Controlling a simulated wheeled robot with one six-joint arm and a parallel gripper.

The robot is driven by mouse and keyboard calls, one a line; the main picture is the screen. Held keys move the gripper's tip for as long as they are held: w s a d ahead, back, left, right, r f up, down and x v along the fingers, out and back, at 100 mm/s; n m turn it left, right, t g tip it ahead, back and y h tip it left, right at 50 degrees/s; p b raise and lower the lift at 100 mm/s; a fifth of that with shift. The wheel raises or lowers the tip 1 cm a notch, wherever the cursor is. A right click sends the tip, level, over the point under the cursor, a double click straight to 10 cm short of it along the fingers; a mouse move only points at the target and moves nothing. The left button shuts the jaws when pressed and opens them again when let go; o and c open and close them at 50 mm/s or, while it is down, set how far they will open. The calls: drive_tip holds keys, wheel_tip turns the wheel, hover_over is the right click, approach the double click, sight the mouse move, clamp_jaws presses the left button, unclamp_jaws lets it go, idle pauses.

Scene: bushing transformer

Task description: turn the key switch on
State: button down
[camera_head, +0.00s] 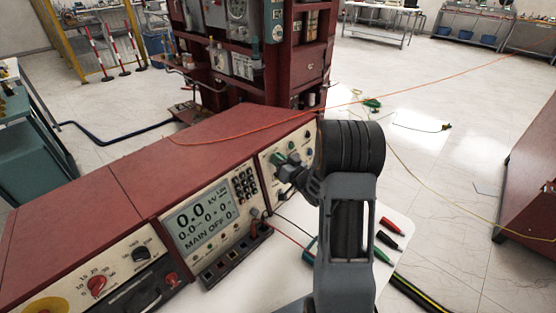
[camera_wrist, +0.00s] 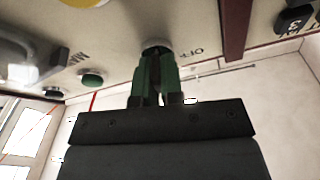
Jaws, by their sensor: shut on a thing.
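My gripper (camera_wrist: 155,80) has its two green fingers closed at a round key switch (camera_wrist: 157,44) on the cream panel in the wrist view. The fingers hide the key itself; only the switch's pale rim shows around their tips. Lettering that seems to read OFF stands beside the switch, upside down in this view. In the head view my gripper (camera_head: 279,160) reaches the right-hand panel (camera_head: 268,179) of the red console, and my arm partly covers that panel. The switch's angle cannot be told.
The console display (camera_head: 205,218) reads 0.0 kV and MAIN OFF. Red, black and green plugs (camera_head: 388,238) lie on the white table. An orange cable (camera_head: 420,83) crosses above the console.

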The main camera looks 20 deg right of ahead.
drive_tip(key=m+h, duration=0.1)
drive_tip(key=m, duration=0.2)
drive_tip(key=m+h, duration=0.1)
drive_tip(key=m, duration=0.2)
drive_tip(key=shift+d+m+h+p, duration=0.1)
drive_tip(key=shift+m+h+p, duration=0.2)
drive_tip(key=shift+h, duration=0.1)
idle(0.3)
drive_tip(key=c, duration=1.3)
unclamp_jaws()
drive_tip(key=shift+o, duration=0.2)
drive_tip(key=shift+f, duration=0.1)
drive_tip(key=s+d+p, duration=0.2)
drive_tip(key=s+p, duration=0.4)
drive_tip(key=s, duration=0.7)
drive_tip(key=shift+s, duration=0.15)
